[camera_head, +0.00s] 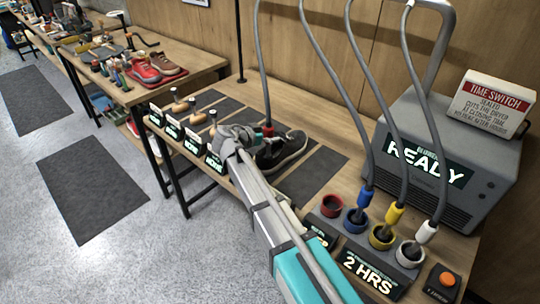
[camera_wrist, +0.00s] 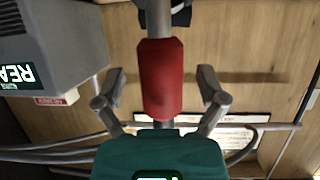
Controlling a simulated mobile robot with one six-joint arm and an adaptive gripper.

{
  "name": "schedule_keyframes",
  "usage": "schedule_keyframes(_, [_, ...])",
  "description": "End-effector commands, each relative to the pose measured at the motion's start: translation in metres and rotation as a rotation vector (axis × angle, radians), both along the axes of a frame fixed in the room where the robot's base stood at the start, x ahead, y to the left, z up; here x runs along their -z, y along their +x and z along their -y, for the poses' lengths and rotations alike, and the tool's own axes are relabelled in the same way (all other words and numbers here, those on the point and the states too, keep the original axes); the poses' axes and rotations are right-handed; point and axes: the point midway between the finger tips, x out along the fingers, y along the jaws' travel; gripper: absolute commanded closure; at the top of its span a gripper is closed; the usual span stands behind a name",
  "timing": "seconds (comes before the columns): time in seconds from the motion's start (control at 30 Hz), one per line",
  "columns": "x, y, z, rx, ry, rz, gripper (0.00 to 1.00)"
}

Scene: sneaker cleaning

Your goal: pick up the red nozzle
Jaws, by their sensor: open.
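The red nozzle (camera_head: 268,131) hangs at the end of a grey hose, at the opening of a dark grey sneaker (camera_head: 287,151) on the bench. I cannot tell whether it touches the shoe. In the wrist view the red nozzle (camera_wrist: 161,80) is between the two spread fingers of my gripper (camera_wrist: 160,92), with a gap on each side. In the head view my gripper (camera_head: 240,136) is beside the nozzle and partly covers the shoe. My gripper is open and holds nothing.
Blue (camera_head: 365,198), yellow (camera_head: 391,215) and white (camera_head: 426,232) nozzles stand in their cups; the red cup (camera_head: 331,205) is empty. A grey machine (camera_head: 430,140) reading "READY" stands behind. Several brushes and signs line the bench's left. An orange button (camera_head: 447,279) is front right.

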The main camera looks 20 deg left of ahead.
Motion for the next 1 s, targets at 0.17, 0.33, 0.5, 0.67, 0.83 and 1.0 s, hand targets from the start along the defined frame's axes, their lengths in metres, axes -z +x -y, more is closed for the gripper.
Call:
schedule_keyframes(0.17, [0.0,-0.0002,-0.0002,0.0,0.0,0.0,0.09])
schedule_keyframes(0.33, [0.0,-0.0003,-0.0005,-0.001,0.0,0.0,0.28])
schedule_keyframes(0.5, [0.0,-0.0005,-0.0007,-0.001,0.0,0.0,0.6])
schedule_keyframes(0.67, [0.0,-0.0007,-0.0008,-0.001,0.0,0.0,0.89])
schedule_keyframes(0.83, [-0.0001,-0.0007,-0.0009,-0.001,0.0,0.0,1.0])
schedule_keyframes(1.0, [-0.0002,-0.0008,-0.0011,-0.001,0.0,0.0,1.0])
